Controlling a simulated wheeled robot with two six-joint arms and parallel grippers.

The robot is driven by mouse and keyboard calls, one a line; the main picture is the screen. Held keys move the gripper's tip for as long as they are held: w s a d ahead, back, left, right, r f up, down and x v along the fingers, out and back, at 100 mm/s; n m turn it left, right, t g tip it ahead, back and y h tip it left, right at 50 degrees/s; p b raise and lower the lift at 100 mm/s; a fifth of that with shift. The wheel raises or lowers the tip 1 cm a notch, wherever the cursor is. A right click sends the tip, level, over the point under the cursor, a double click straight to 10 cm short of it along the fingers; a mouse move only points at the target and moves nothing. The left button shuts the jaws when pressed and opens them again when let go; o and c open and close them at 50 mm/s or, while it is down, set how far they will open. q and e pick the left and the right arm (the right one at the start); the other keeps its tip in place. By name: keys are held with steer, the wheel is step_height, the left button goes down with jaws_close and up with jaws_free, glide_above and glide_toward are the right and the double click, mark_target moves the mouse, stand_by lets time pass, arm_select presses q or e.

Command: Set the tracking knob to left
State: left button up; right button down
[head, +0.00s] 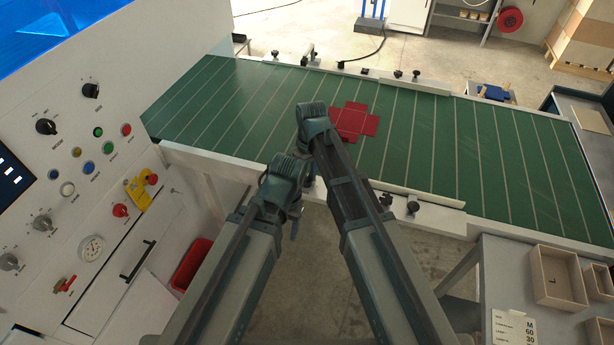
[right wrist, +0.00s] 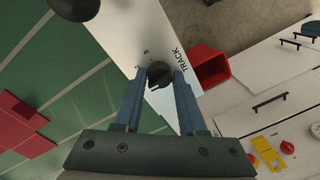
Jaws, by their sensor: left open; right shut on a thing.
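The tracking knob (right wrist: 158,72) is a black knob on a white plate marked TRACK, in the right wrist view. My right gripper (right wrist: 160,78) has its two blue fingers on either side of this knob and is shut on it. Its setting is hard to read. In the head view, the knob and the right gripper are mostly hidden behind my arms, near the conveyor's front edge. My left gripper (head: 295,228) is open, shows only in small part below the left wrist, and holds nothing that I can see.
A green conveyor (head: 440,150) with a red box blank (head: 353,121) lies behind my arms. A white control panel (head: 65,130) with knobs and buttons stands at left. A red bin (head: 192,264) is below it. Trays (head: 558,278) lie at right.

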mark_target(309, 178)
steer(key=shift+n, duration=0.3)
stand_by(0.4)
steer(key=c, duration=0.5)
jaws_free()
step_height(309, 178, up, 14)
steer(key=p, duration=1.4)
steer(key=shift+w+d, duration=0.25)
steer(key=shift+d, duration=0.1)
steer(key=shift+f, duration=0.15)
